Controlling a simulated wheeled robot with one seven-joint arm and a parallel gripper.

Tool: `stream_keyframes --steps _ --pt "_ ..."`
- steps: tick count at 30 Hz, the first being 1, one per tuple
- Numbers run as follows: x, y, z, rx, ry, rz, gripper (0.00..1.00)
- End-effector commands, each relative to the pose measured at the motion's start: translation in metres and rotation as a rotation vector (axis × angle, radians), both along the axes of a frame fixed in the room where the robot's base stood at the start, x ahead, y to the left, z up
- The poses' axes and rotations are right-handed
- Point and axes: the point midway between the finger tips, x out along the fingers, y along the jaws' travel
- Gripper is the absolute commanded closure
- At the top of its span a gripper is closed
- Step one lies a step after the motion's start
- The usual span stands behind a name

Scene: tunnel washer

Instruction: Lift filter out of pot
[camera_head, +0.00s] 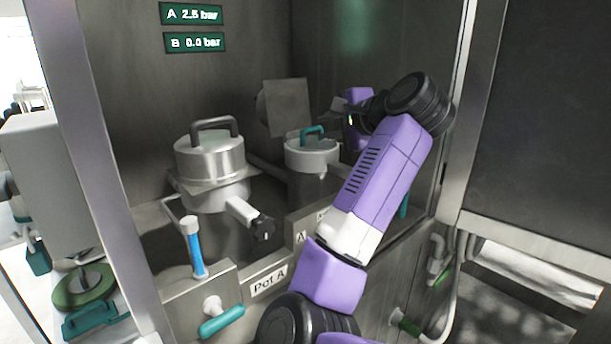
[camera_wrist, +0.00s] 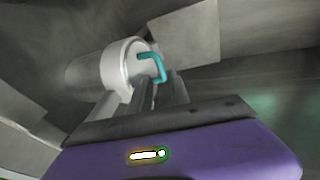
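The filter (camera_head: 312,146) is a pale round piece with a teal handle (camera_head: 312,131) on top, and it sits in the open rear pot (camera_head: 308,185). In the wrist view the filter (camera_wrist: 113,66) shows as a white rim with the teal handle (camera_wrist: 157,68) bent over it. The filter's lower part is hidden inside the pot.
The rear pot's square lid (camera_head: 287,107) stands tilted up behind it. The front pot (camera_head: 210,165), labelled Pot A, is closed with a dark handle. A blue tube (camera_head: 196,250) and teal lever (camera_head: 221,322) are in front. Displays read A 2.5 bar and B 0.0 bar.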

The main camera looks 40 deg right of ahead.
Motion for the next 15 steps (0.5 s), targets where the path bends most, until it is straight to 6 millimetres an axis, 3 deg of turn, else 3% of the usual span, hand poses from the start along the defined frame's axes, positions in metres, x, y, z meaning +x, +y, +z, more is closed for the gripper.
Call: stream_keyframes --steps 15 --pt "0.055 -0.01 -0.018 0.006 -0.002 -0.002 0.77"
